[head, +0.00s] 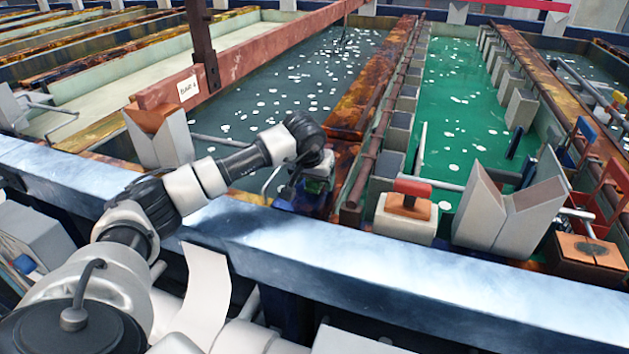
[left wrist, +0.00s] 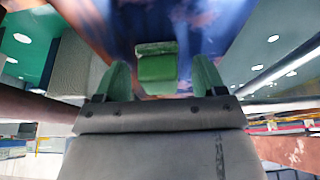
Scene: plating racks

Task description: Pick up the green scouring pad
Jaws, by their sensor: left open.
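The green scouring pad (left wrist: 157,67) shows in the left wrist view as a small green block with a darker, rough top edge. It lies ahead of my left gripper (left wrist: 161,75), between the lines of its two green fingers. The fingers are apart, with a gap on each side of the pad, and they do not hold it. In the head view my left gripper (head: 316,185) hangs down by the near end of the rusty tank divider. A small green patch shows there, but I cannot tell pad from fingers. My right gripper is in neither view.
A long blue-grey beam (head: 400,275) crosses under my left arm. Behind it are a dark tank (head: 270,105) and a green tank (head: 465,110) with white flecks. A white box with a red handle (head: 410,215) and grey angled plates (head: 510,215) stand to the right.

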